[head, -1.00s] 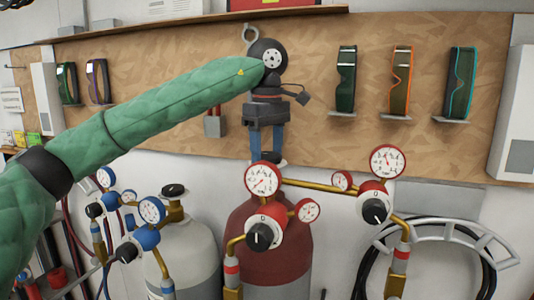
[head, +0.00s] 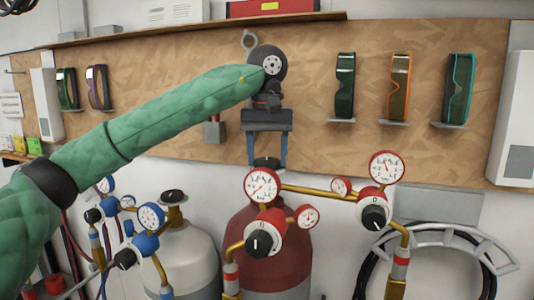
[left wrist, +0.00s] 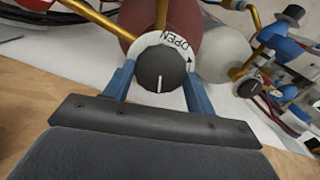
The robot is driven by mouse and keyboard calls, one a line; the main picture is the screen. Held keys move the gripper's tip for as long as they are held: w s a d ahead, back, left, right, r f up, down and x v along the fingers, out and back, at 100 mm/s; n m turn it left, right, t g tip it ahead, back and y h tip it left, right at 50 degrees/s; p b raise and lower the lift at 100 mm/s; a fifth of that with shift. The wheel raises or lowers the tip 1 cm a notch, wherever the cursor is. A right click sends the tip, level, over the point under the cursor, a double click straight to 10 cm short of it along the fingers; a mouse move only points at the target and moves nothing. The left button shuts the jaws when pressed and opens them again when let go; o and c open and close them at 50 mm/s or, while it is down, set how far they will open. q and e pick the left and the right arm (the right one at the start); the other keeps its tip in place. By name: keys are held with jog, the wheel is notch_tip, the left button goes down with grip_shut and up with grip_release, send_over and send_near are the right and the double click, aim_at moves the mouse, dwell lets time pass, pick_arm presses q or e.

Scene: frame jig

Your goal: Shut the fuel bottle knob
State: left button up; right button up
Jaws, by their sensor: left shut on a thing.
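The fuel bottle is the dark red cylinder (head: 268,250) below the wall board, and it also shows in the left wrist view (left wrist: 186,20). Its black round knob (head: 266,162) sits on top. In the left wrist view the knob (left wrist: 160,68) has a white pointer line and a white ring marked OPEN (left wrist: 178,42) behind it. My left gripper (head: 267,160) points down from above, with one blue finger on each side of the knob. It is shut on the knob; the fingers partly hide its sides. My right gripper is not in view.
Red-rimmed gauges (head: 262,185) and brass pipes (head: 320,190) stand close in front of the bottle. A grey cylinder (head: 180,260) with blue regulators is at left. Safety glasses (head: 400,85) hang on the board at right. A hose holder (head: 450,235) is at lower right.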

aim_at(268, 160)
pick_arm(q)
jog(key=shift+r+m, duration=0.1)
jog(key=shift+m, duration=2.1)
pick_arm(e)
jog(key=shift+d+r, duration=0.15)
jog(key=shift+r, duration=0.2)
pick_arm(q)
jog(key=o, duration=1)
jog(key=shift+r, duration=3.8)
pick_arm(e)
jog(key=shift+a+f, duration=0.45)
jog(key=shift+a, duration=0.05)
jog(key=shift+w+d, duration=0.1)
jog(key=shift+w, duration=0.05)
